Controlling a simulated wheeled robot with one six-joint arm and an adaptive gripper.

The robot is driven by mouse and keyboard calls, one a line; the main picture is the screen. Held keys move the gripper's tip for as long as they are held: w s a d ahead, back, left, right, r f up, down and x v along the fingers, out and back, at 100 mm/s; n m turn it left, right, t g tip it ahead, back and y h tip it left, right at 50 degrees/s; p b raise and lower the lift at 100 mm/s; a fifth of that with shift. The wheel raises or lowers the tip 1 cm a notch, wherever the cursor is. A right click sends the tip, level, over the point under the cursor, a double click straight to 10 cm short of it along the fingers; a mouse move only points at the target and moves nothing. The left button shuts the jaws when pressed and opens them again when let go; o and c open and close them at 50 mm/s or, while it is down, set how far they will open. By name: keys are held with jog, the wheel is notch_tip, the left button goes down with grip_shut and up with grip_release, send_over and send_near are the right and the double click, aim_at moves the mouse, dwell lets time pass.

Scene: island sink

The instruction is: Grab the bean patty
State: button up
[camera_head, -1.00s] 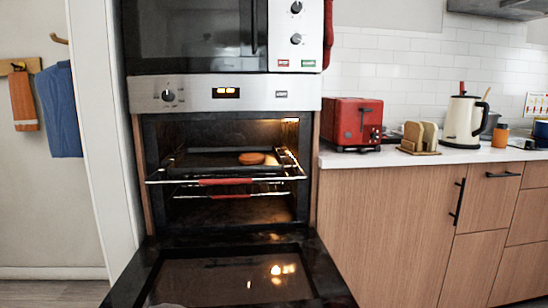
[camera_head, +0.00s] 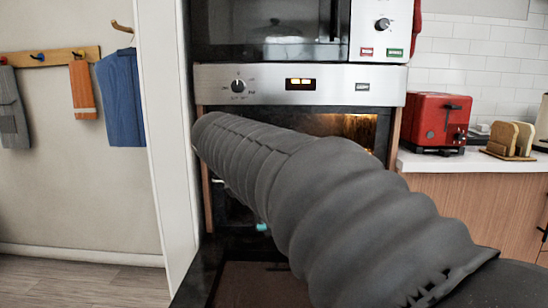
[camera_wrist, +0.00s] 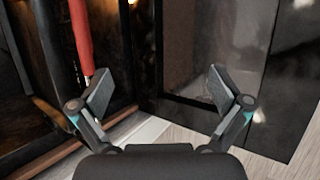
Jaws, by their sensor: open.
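The bean patty does not show in either current view; in the head view my arm covers most of the oven interior. The oven (camera_head: 300,84) is open, with its door (camera_head: 195,285) folded down and a light on inside. My gripper (camera_wrist: 158,88) is open and empty in the wrist view, its two fingers spread wide. It is near the oven's opening, with the dark oven door (camera_wrist: 185,50) behind and between the fingers. A red rack grip (camera_wrist: 82,40) stands just beyond the left finger.
A red toaster (camera_head: 437,120) and a rack of toast (camera_head: 508,140) stand on the counter to the right. A microwave (camera_head: 270,30) sits above the oven. Cloths hang on the left wall, with open floor (camera_head: 80,280) below.

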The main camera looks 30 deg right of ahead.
jog(key=w+d+r+n+g+h, duration=0.1)
jog(key=w+d+r+n+h, duration=0.1)
jog(key=w+d+r, duration=0.1)
jog(key=w+d+r+n+g+h, duration=0.1)
jog(key=w+d+r+n+h, duration=0.1)
jog(key=w, duration=0.4)
jog(key=w+d+r+n+g+h, duration=0.1)
jog(key=w+d+r+n+h, duration=0.1)
jog(key=w+d+r, duration=0.2)
jog(key=shift+w+d+r+g, duration=0.2)
jog(key=shift+d+r+g, duration=0.2)
jog(key=shift+d+r, duration=0.2)
jog(key=shift+d, duration=0.15)
jog(key=shift+h, duration=0.3)
jog(key=x, duration=0.8)
jog(key=shift+b, duration=0.3)
jog(key=shift+f+b+x, duration=0.1)
jog(key=shift+b+x, duration=0.05)
jog(key=shift+x, duration=1.2)
jog(key=shift+f+b+x, duration=0.15)
jog(key=shift+x, duration=1.25)
jog(key=c, duration=1.1)
jog(key=shift+o, duration=0.2)
